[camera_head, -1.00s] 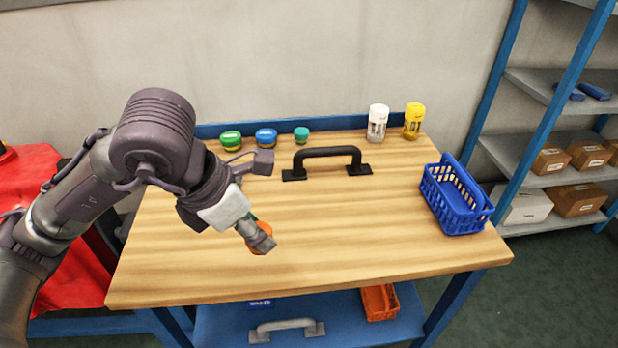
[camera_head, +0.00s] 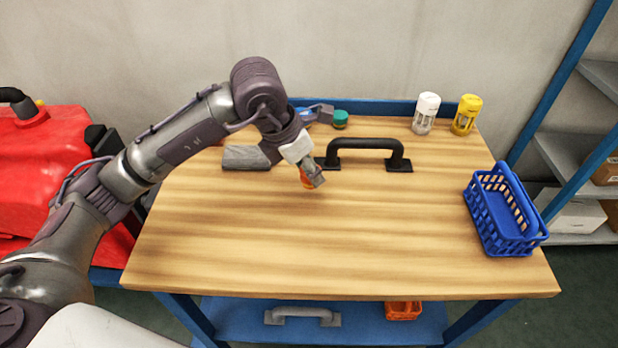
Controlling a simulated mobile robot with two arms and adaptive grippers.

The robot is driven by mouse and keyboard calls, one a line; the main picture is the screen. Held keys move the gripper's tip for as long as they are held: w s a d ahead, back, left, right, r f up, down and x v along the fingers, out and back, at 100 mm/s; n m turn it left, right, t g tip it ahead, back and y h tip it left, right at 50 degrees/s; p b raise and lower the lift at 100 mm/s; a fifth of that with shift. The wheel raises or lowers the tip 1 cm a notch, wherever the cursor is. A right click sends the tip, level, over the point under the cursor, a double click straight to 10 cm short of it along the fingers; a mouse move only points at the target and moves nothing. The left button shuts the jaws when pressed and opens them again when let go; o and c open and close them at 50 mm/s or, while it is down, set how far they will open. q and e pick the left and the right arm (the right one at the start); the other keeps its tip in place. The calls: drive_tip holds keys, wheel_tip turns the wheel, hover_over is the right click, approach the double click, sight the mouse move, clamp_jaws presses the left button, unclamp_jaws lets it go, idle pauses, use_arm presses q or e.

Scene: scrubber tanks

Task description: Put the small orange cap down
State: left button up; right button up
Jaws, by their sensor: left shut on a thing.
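My left gripper (camera_head: 318,177) is over the wooden tabletop, close to the left foot of the black handle. It is shut on the small orange cap (camera_head: 306,181), of which only a sliver shows beside the fingers. The fingers hide the rest of the cap, and I cannot tell whether it touches the wood. My right gripper is not in view.
The black handle (camera_head: 362,144) stands right of the gripper. A teal cap (camera_head: 340,119), a white jar (camera_head: 426,113) and a yellow jar (camera_head: 466,114) stand at the back. A blue basket (camera_head: 503,212) is at right. The wooden tabletop (camera_head: 340,245) is clear in front.

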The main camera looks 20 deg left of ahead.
sight(308, 182)
use_arm(q)
drive_tip(key=shift+w+f, duration=0.2)
drive_tip(key=shift+f, duration=0.25)
wheel_tip(308, 182, down, 3)
drive_tip(key=shift+f+p, duration=0.15)
drive_tip(key=shift+p, duration=0.15)
drive_tip(key=shift+f, duration=0.2)
drive_tip(key=o, duration=0.9)
drive_tip(key=shift+o, duration=0.2)
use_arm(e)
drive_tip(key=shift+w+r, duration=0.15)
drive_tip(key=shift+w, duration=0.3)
use_arm(q)
drive_tip(key=shift+r, duration=0.1)
